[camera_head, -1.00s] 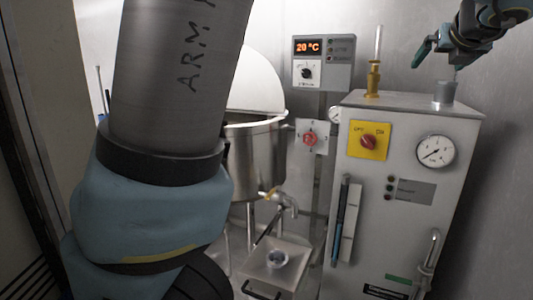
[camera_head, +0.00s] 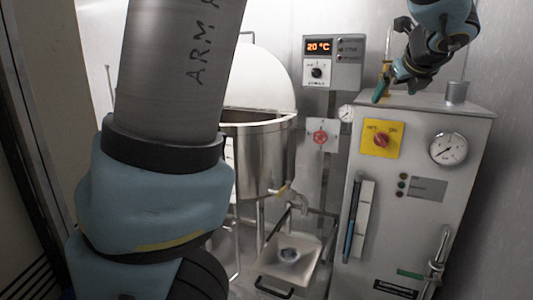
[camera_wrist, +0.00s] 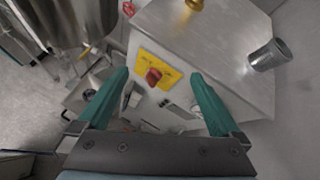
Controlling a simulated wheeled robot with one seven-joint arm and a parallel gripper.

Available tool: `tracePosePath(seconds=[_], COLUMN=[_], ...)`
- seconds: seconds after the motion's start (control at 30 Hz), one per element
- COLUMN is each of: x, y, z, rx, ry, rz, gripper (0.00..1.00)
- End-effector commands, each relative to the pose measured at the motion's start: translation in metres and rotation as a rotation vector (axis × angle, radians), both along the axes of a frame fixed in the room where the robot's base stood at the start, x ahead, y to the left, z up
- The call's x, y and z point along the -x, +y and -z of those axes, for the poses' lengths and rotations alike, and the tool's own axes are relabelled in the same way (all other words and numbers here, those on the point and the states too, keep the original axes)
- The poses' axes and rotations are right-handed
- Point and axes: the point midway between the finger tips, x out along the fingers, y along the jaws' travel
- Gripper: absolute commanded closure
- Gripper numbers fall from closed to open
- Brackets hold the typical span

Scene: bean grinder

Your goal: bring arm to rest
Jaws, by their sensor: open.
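My gripper (camera_head: 388,86) is at the upper right in the head view, above the top of the grey machine cabinet (camera_head: 390,230). In the wrist view my gripper (camera_wrist: 160,80) has its two green fingers spread wide with nothing between them. Beyond the fingers is the cabinet front with a yellow plate and red knob (camera_wrist: 154,76); the plate also shows in the head view (camera_head: 381,139). My arm covers much of the left side of the head view.
A steel kettle (camera_head: 262,160) with an open white lid stands left of the cabinet. A display box (camera_head: 332,62) reads 20 °C. A metal cup (camera_head: 456,92) and a brass fitting (camera_wrist: 195,4) stand on the cabinet top. A tray (camera_head: 285,262) holds a small cup below the kettle tap.

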Motion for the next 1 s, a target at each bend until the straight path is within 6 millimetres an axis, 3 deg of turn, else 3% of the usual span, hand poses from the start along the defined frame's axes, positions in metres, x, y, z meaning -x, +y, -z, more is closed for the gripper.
tracePosePath(seconds=[0.23,0.47,0.7,1.0], x=[-0.022,-0.019,0.006,0.058], y=[0.08,0.166,0.245,0.322], z=[0.063,0.126,0.179,0.228], rx=[0.215,0.498,0.799,1.184], ry=[0.205,0.394,0.511,0.529], rz=[-0.318,-0.747,-1.237,-1.893], gripper=[0.0,0.0,0.0,0.0])
